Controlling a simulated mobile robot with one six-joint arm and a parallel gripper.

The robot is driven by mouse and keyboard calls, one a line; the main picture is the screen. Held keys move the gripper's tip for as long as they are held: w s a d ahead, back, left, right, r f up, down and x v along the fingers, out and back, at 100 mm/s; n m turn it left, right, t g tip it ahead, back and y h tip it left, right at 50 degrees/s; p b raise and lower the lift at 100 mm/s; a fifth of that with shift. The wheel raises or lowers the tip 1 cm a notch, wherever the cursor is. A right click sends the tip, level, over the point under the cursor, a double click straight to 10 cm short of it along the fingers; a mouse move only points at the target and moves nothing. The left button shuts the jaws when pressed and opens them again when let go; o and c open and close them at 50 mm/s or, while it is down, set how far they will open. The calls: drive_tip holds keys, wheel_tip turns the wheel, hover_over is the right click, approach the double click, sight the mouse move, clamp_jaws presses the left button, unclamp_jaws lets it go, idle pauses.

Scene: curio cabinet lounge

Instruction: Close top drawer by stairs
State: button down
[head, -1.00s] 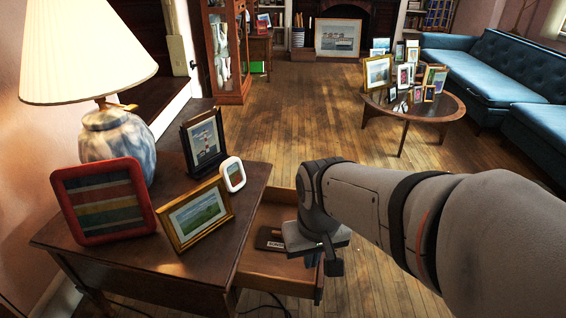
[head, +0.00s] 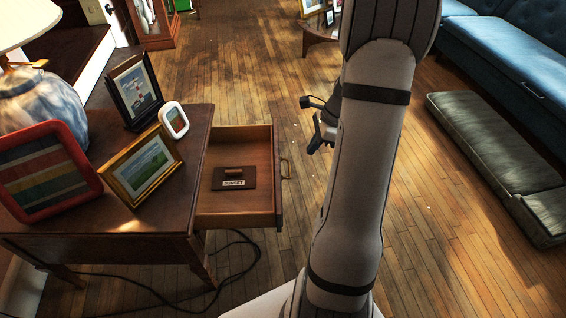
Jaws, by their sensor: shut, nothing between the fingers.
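The top drawer (head: 240,205) of the small wooden side table (head: 190,150) is pulled out to the right. A dark plaque (head: 234,184) with a small wooden grip and a white label lies flat inside. The drawer front (head: 278,190) carries a brass handle (head: 286,168) on its outer face. My gripper (head: 316,144) is shut and empty, just right of the drawer front and apart from it in the picture. My arm hides part of the gripper's right side.
Framed pictures (head: 143,165) and a lamp (head: 40,90) stand on the table. A loose cable (head: 235,262) lies on the floor below. A dark padded piece (head: 495,155) and a blue sofa (head: 510,60) are at the right. The floor beyond the drawer is clear.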

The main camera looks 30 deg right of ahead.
drive_tip(key=w+a+f+b, duration=0.3)
drive_tip(key=a+f+b, duration=0.2)
drive_tip(key=f, duration=0.4)
drive_tip(key=shift+a+f, duration=0.2)
drive_tip(key=shift+a, duration=0.7)
drive_tip(key=shift+w, duration=0.1)
